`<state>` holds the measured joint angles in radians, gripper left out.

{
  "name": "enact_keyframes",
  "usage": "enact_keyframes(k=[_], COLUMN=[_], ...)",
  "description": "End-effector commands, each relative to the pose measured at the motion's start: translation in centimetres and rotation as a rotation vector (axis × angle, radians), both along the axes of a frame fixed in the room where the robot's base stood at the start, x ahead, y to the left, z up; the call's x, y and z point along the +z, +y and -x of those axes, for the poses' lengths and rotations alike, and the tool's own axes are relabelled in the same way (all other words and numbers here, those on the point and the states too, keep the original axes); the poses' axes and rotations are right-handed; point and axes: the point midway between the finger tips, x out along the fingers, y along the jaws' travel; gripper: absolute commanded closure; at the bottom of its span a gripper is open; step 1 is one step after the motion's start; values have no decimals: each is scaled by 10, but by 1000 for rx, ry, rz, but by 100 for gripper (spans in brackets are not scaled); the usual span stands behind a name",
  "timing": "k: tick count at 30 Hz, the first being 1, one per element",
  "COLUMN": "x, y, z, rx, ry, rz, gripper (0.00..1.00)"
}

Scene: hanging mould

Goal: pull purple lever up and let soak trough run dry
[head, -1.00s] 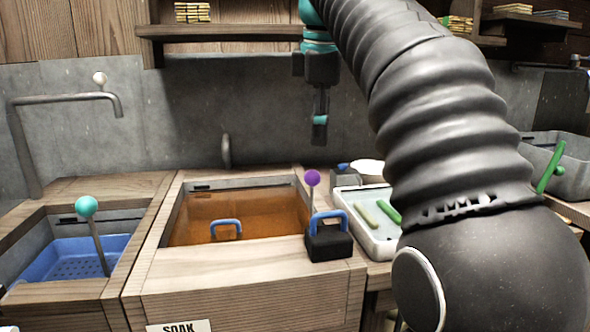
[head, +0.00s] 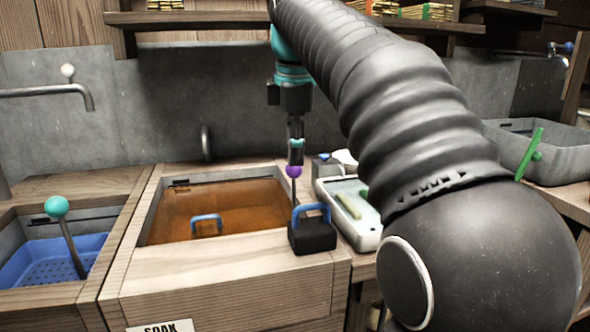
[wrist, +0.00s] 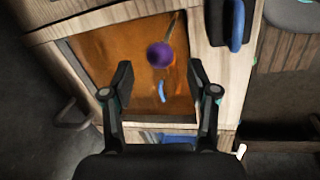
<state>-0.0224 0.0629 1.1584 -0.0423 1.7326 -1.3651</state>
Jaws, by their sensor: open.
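The purple lever (head: 293,171) has a round purple knob on a thin stem and stands at the right side of the soak trough. The soak trough (head: 133,262) has a wooden rim and holds orange-brown liquid (head: 240,205). A blue handle (head: 207,224) shows in the liquid. My gripper (head: 295,150) points down just above the knob in the head view. In the wrist view my gripper (wrist: 165,82) is open, and the purple knob (wrist: 160,55) appears just beyond and between its fingertips. Nothing is held.
A black block with a blue handle (head: 312,234) sits on the trough's right front rim. A white tray (head: 366,238) with green pieces lies to the right. A teal-knobbed lever (head: 57,206) stands by a blue basin (head: 50,268) at left. A grey tub (head: 560,160) is far right.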

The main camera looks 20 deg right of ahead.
Motion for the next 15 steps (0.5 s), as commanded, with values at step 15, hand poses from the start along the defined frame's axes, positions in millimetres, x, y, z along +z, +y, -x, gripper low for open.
enact_keyframes(k=[15], x=[-54], y=[-3], z=[-10], rx=[-1], ry=[-1], rz=[0], gripper=[41])
